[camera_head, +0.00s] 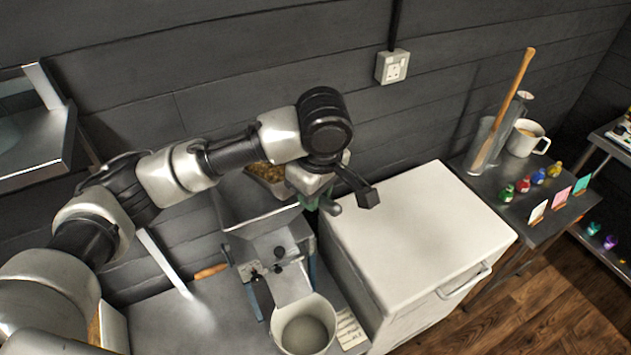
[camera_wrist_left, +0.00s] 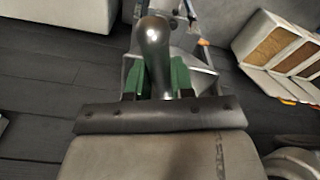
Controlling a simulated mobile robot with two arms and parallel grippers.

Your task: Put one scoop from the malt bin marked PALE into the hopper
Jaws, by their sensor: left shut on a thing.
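My left gripper (camera_head: 312,198) is above the right side of the metal hopper (camera_head: 234,206) of the mill. In the left wrist view its green fingers (camera_wrist_left: 160,82) are shut on a dark grey rounded handle (camera_wrist_left: 154,42), which looks like the scoop's. The scoop's bowl is hidden, so I cannot tell its load. Brown grain (camera_head: 264,172) shows at the hopper's top, partly behind my arm; I cannot tell whether it lies in the hopper or the scoop. White malt bins (camera_wrist_left: 262,40) with brown contents stand at the right in the wrist view; no label is readable. My right gripper is not in view.
A white bucket (camera_head: 286,325) stands below the mill's chute, with a note card (camera_head: 350,329) beside it. A white cabinet (camera_head: 415,225) is to the right. A side table holds a mug (camera_head: 525,138), small bottles and cards. The steel bench (camera_head: 185,325) is bare at the left.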

